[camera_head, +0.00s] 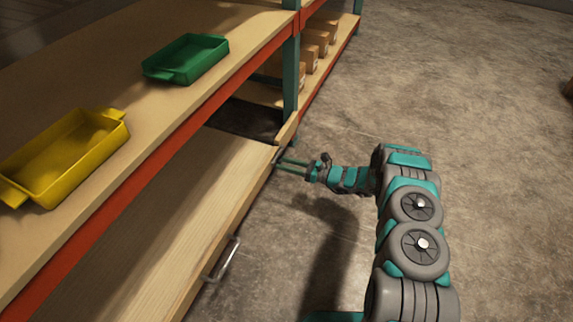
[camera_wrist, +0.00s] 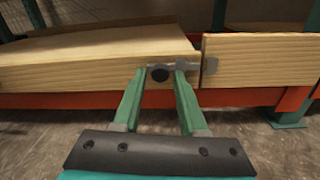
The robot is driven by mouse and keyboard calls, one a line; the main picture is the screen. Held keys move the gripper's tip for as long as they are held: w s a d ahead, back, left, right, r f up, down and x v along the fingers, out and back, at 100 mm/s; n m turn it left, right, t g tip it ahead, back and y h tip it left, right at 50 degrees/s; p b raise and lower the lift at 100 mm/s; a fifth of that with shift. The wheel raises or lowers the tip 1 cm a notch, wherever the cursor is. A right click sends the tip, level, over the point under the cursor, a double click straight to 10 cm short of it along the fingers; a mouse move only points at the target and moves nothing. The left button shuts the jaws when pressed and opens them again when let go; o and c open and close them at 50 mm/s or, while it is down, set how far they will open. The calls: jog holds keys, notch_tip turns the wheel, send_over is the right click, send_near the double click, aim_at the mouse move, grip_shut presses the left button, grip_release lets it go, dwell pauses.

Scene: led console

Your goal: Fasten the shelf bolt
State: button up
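The shelf bolt shows in the wrist view as a thin metal rod with a round black knob (camera_wrist: 159,74), on the front edge of the left wooden board (camera_wrist: 90,76). The rod points right towards a small metal keeper (camera_wrist: 211,65) on the right board (camera_wrist: 255,60). I cannot tell whether the rod's tip is inside the keeper. My gripper (camera_wrist: 160,76) has its two green fingers apart, one either side of the knob, with small gaps visible. In the head view my gripper (camera_head: 279,165) is at the far end of the lower board (camera_head: 190,215); the bolt is too small to make out there.
A metal handle (camera_head: 226,260) sticks out from the lower board's front edge. A yellow tray (camera_head: 65,155) and a green tray (camera_head: 187,59) stand on the upper shelf. Cardboard boxes (camera_head: 316,45) stand on the shelf beyond the post (camera_head: 290,75).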

grip_shut()
dwell(1.1)
